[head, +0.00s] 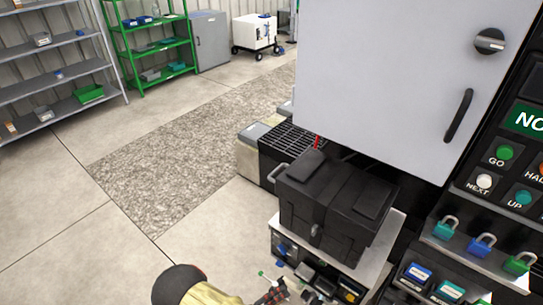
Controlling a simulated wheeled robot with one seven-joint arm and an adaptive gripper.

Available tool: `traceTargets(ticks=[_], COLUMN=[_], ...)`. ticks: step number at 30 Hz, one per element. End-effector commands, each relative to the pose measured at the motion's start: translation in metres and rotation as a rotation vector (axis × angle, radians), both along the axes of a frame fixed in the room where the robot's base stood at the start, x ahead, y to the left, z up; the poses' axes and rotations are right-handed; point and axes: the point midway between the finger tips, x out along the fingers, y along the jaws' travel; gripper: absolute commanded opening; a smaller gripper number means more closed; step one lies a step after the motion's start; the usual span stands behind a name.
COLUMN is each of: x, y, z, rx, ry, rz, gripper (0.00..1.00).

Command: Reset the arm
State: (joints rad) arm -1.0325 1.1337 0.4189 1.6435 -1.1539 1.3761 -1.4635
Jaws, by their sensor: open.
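My arm enters at the bottom edge, left of centre, as a pale yellow link with a dark, red-ringed cap. My gripper (272,291) shows small and dark with red at the bottom edge, partly cut off. It is open, in front of the low unit under the black tote, and I see nothing held in it. The closed black lidded tote (335,198) sits on a light-topped stand (385,245), to the right of and above my gripper.
A large grey cabinet (400,70) with a black handle stands above the tote. A control panel (510,170) with buttons and padlocks (481,245) is on the right. Grey (45,60) and green shelves (150,45) and a white cart (254,33) stand behind. The left floor is clear.

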Motion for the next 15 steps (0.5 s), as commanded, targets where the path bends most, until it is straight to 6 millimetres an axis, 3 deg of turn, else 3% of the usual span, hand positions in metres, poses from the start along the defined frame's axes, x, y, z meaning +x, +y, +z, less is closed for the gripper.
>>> traceTargets(ticks=[6,15], x=[-0.035,-0.063], y=[-0.019,-0.029], z=[0.055,0.136], rx=[0.379,0.721], ry=[-0.382,-0.892], rz=[-0.411,-0.993], gripper=[0.53,0.53])
